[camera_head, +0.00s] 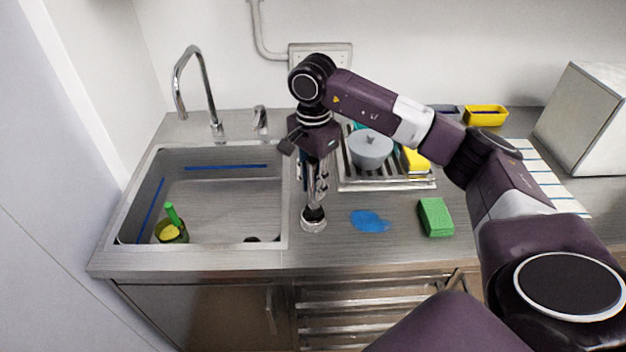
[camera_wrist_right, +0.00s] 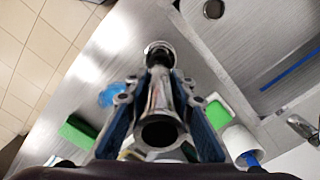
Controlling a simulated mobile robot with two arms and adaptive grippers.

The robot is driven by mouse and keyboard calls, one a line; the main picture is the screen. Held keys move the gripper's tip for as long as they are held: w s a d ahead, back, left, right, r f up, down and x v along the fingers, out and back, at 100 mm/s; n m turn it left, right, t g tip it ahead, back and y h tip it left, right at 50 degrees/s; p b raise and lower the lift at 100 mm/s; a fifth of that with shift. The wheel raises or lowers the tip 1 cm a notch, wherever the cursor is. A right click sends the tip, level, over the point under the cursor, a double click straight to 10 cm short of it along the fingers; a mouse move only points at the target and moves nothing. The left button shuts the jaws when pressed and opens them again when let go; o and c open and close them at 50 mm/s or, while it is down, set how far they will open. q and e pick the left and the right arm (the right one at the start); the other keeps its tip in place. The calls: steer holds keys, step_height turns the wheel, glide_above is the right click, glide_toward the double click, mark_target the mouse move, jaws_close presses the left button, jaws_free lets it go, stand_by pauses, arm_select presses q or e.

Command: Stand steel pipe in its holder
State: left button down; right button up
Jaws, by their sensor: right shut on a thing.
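My right gripper (camera_head: 314,172) points down over the counter, right of the sink, and is shut on the steel pipe (camera_head: 311,194). The pipe stands about upright between the fingers, its shiny body and dark open top showing in the right wrist view (camera_wrist_right: 159,108). Its dark lower end is at the round, bright-rimmed holder (camera_head: 313,225) on the counter; the holder also shows in the right wrist view (camera_wrist_right: 155,46). I cannot tell whether the pipe's end is inside the ring or just above it. My left gripper is not in view.
A blue spill (camera_head: 369,221) and a green sponge (camera_head: 435,217) lie right of the holder. The sink (camera_head: 205,240) is at left, holding a yellow-green item. A yellow tray (camera_head: 486,115) stands at the back.

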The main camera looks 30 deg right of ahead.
mark_target(313, 160)
steer(key=shift+f+b, duration=0.55)
steer(key=shift+f, duration=0.8)
stand_by(0.5)
steer(key=shift+f+b, duration=0.65)
steer(key=shift+b, duration=0.15)
steer(key=o, duration=0.7)
steer(key=shift+o, duration=0.2)
steer(key=shift+r, duration=0.15)
steer(key=shift+r+p, duration=3.4)
steer(key=shift+r, duration=2.05)
